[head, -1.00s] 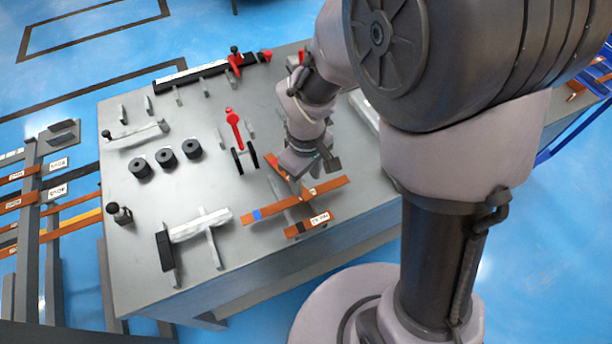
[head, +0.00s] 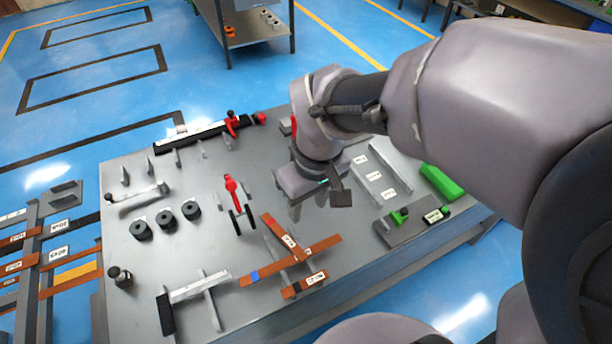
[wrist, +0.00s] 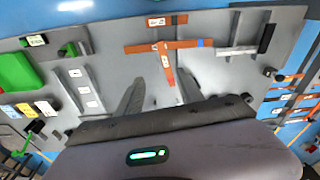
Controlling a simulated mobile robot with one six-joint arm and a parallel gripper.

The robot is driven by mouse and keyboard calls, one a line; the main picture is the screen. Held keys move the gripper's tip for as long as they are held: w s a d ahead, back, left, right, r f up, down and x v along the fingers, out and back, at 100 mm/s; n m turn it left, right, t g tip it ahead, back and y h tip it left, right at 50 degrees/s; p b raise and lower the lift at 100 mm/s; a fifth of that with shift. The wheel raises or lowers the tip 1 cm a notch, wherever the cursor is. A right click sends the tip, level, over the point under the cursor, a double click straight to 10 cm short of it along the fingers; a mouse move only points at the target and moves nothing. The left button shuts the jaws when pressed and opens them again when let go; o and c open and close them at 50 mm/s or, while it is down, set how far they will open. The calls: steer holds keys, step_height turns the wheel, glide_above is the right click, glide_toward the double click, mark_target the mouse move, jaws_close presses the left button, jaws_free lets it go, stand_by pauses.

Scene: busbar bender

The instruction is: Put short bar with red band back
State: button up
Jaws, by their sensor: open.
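Three copper bars lie near the table's front edge. One short bar (head: 283,234) with a white label lies aslant, its near end meeting a longer bar (head: 315,252) with a blue band. Another short bar (head: 304,285) has a label and a dark band. The wrist view also shows the slanted bar (wrist: 166,66), the blue-banded bar (wrist: 185,44) and the dark-banded bar (wrist: 156,21).
A rack (head: 35,262) with several copper bars stands left of the table. A red-handled tool (head: 232,187) and black rollers (head: 166,222) stand left of the bars. Labelled grey strips (head: 375,178) and a green block (head: 441,182) lie right of my gripper.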

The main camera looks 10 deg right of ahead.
steer(key=s+d+r+m+t+y, duration=0.1)
steer(key=s+r+m+t, duration=0.3)
steer(key=s+r+m, duration=0.4)
steer(key=shift+s+d+m+t, duration=0.3)
steer(key=shift+s+d+m, duration=0.3)
steer(key=shift+s+d, duration=0.35)
step_height(320, 180, down, 6)
steer(key=b, duration=0.5)
steer(key=shift+r+b, duration=0.2)
steer(key=shift+b, duration=0.15)
